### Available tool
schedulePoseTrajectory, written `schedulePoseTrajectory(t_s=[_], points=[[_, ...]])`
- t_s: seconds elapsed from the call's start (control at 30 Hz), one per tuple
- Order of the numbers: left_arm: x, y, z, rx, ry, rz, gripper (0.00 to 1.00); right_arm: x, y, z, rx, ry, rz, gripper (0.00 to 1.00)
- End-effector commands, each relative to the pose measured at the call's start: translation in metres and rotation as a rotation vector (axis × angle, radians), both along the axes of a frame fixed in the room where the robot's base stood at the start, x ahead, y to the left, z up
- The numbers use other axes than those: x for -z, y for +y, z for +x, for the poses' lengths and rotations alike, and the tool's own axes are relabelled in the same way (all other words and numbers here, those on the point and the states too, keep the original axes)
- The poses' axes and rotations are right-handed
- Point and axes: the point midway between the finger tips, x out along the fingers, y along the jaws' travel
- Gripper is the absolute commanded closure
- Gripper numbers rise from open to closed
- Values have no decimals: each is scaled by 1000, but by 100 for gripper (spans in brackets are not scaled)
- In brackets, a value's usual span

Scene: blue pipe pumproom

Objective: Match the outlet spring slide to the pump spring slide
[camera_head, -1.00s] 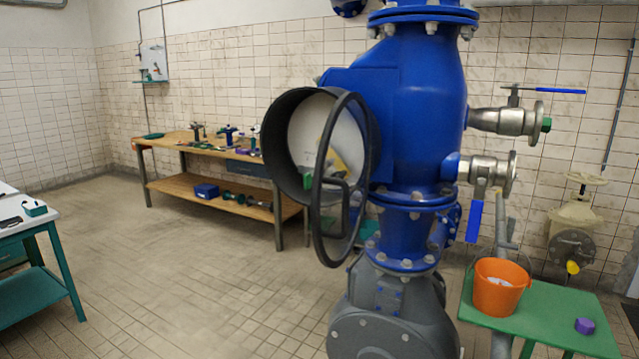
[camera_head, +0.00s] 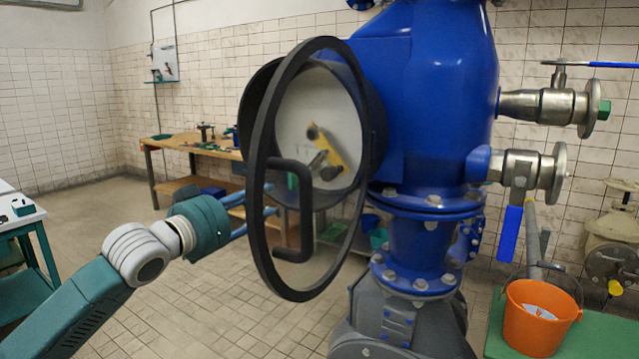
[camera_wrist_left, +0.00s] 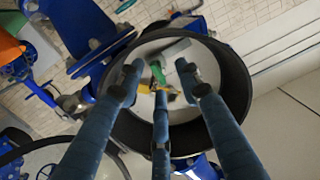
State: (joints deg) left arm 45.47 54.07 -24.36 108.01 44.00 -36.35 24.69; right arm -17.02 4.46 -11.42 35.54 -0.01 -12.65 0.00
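A round chamber with a black rim (camera_head: 372,130) opens on the side of the blue pipe body. I cannot tell which, if any, is a spring slide. My left gripper (camera_head: 272,202) is near the chamber mouth, its fingertips partly behind the door ring. In the left wrist view its three fingers (camera_wrist_left: 159,78) are spread and empty. My right gripper is not in view.
A black ring door (camera_head: 266,130) with a bent handle (camera_head: 306,210) stands open before the chamber, close to my left gripper. Two metal valves (camera_head: 545,106) project at right. An orange bucket (camera_head: 535,325) stands on a green table. A workbench (camera_head: 170,143) is behind.

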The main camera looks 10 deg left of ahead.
Motion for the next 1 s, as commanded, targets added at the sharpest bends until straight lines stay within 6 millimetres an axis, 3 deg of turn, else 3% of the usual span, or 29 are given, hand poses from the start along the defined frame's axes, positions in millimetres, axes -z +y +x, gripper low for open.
schedulePoseTrajectory(t_s=[0.07, 0.17, 0.5, 0.7, 1.0], points=[[-18, -9, -13, 22, -24, 10, 65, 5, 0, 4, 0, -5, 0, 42], [-27, -15, -15, 33, -29, 7, 65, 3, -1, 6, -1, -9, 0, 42], [-29, -35, 39, 35, -31, 5, 65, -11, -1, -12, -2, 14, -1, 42], [-28, -45, 69, 33, -30, 7, 65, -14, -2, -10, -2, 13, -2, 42], [-26, -50, 83, 34, -31, 10, 65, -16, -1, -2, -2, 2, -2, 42]])
